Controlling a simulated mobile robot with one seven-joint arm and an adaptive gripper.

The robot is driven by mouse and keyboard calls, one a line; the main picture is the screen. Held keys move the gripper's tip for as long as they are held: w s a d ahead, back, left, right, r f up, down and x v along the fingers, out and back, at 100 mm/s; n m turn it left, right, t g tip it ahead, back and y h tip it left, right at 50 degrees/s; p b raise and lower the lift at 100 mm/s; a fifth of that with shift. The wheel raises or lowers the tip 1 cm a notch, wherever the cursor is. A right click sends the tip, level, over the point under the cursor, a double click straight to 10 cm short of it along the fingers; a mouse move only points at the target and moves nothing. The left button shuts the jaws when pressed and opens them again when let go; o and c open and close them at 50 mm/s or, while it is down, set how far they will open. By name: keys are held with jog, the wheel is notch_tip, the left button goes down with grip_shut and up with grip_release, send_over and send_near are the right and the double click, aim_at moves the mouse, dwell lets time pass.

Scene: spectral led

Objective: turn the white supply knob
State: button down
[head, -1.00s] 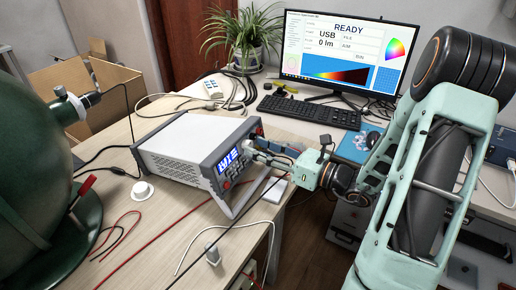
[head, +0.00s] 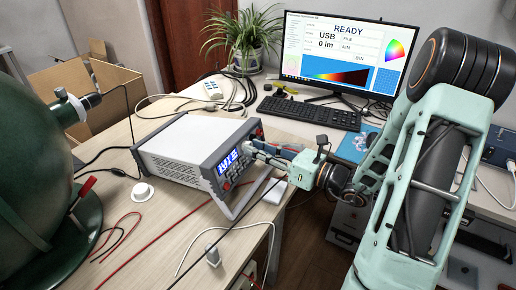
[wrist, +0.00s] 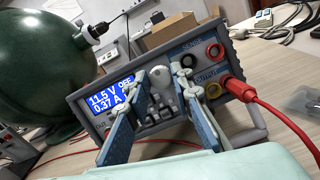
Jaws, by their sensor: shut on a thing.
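The power supply (head: 180,150) is a grey-white box on the desk, its lit blue display facing my arm. In the wrist view its front panel (wrist: 240,115) looks tilted, and the display (wrist: 108,97) reads about 11.5 V, OFF, 0.37 A. The white supply knob (wrist: 160,78) sits on the panel right of the display, between my two blue-padded fingers. My gripper (wrist: 163,75) is shut on the knob. In the head view my gripper (head: 256,147) reaches the panel from the right, and the knob is hidden or too small to make out.
A red plug (wrist: 233,84) with a red lead is in the panel, right of my fingers. The supply's grey stand handle (head: 240,203) juts forward below my gripper. A green sphere (head: 40,165) stands at left. The monitor (head: 340,50) and keyboard (head: 310,112) are behind.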

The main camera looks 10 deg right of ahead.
jog(key=shift+r+p, duration=0.1)
jog(key=shift+p, duration=0.2)
jog(key=m+p, duration=0.3)
jog(key=m+h+p, duration=0.1)
jog(key=p, duration=0.1)
jog(key=shift+r+m, duration=0.25)
jog(key=shift+m, duration=0.05)
jog(key=m+h+p, duration=0.1)
jog(key=m+p, duration=0.5)
jog(key=p, duration=0.1)
jog(key=shift+a+t, duration=0.1)
jog(key=shift+t, duration=0.2)
jog(key=m+h+p, duration=0.1)
jog(key=m+p, duration=0.4)
jog(key=m+g+h+p, duration=0.1)
jog(key=m+p, duration=0.4)
jog(key=p, duration=0.1)
jog(key=shift+f, duration=0.1)
jog(key=shift+f+m, duration=0.1)
jog(key=shift+m, duration=0.3)
jog(key=c, duration=1.7)
grip_release()
